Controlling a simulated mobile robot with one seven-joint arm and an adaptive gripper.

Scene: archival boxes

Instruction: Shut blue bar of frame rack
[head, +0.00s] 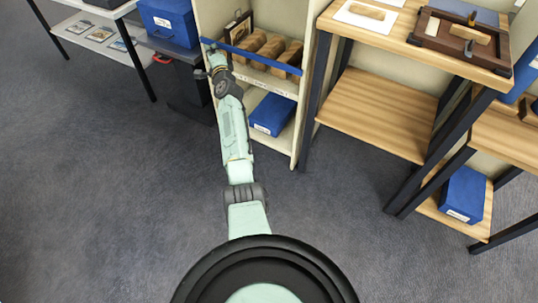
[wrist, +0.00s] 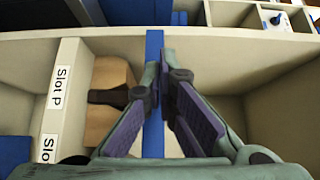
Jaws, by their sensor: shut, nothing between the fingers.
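The blue bar (head: 262,59) runs across the front of the cream frame rack (head: 308,60), in front of several brown wrapped pieces, in the head view. In the wrist view the blue bar (wrist: 153,48) runs up the middle of the picture. My gripper (head: 213,52) is at the bar's left end in the head view. In the wrist view my gripper (wrist: 163,62) has its fingertips together over the bar's line, with nothing held. I cannot tell whether the fingertips touch the bar. The bar's left end is partly hidden by my gripper.
Labels reading "Slot P" (wrist: 59,92) mark a rack divider beside a brown piece (wrist: 108,80). A blue box (head: 272,114) sits on the rack's lower shelf. A wooden shelf unit (head: 385,110) stands close on the right. A dark stand with a blue box (head: 170,22) is left. Floor in front is clear.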

